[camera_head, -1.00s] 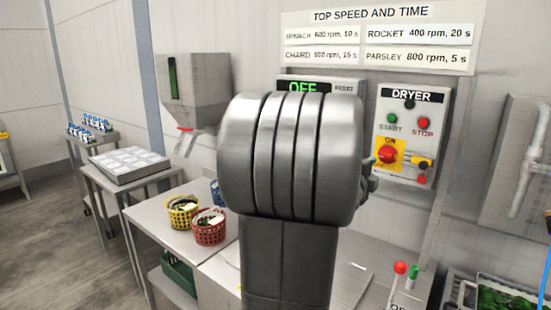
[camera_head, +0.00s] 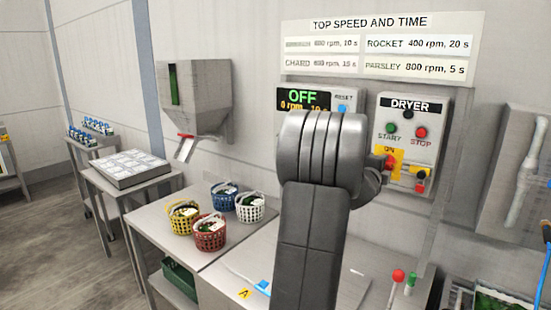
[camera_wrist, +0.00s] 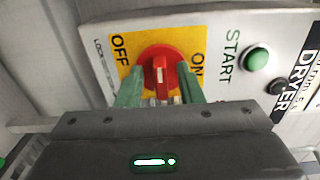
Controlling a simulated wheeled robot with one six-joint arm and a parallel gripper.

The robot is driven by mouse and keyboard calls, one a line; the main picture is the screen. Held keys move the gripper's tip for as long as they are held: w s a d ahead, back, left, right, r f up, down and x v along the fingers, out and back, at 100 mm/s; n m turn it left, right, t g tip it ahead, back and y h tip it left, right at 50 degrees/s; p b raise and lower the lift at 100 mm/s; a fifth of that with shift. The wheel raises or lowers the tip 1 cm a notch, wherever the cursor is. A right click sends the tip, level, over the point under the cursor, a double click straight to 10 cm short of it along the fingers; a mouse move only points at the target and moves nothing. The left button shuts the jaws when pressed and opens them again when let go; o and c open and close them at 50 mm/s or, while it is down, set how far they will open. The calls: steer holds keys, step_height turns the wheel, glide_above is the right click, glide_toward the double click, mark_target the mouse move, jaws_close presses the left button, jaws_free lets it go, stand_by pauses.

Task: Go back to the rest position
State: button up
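The red rotary switch (camera_wrist: 160,72) sits on a yellow plate marked OFF and ON. In the wrist view my gripper (camera_wrist: 158,88) is open, with its two green fingers apart on either side of the switch handle. I cannot tell whether they touch the dial's edge. In the head view the switch (camera_head: 389,162) is partly covered by my arm, and my fingers are hidden. The dryer panel (camera_head: 441,140) also carries a green START button (camera_head: 392,128) and a red STOP button (camera_head: 421,132). The display (camera_head: 302,99) reads OFF.
Yellow (camera_head: 182,217), red (camera_head: 210,233), blue (camera_head: 224,195) and white (camera_head: 250,206) baskets stand on the steel table (camera_head: 165,240). A hopper (camera_head: 197,95) hangs on the wall. Red-topped (camera_head: 398,276) and green-topped levers stand lower right.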

steer(key=m, duration=0.7)
steer(key=m+b, duration=0.1)
steer(key=m, duration=0.3)
steer(key=shift+s+r, duration=0.2)
steer(key=shift+r, duration=0.05)
stand_by(0.3)
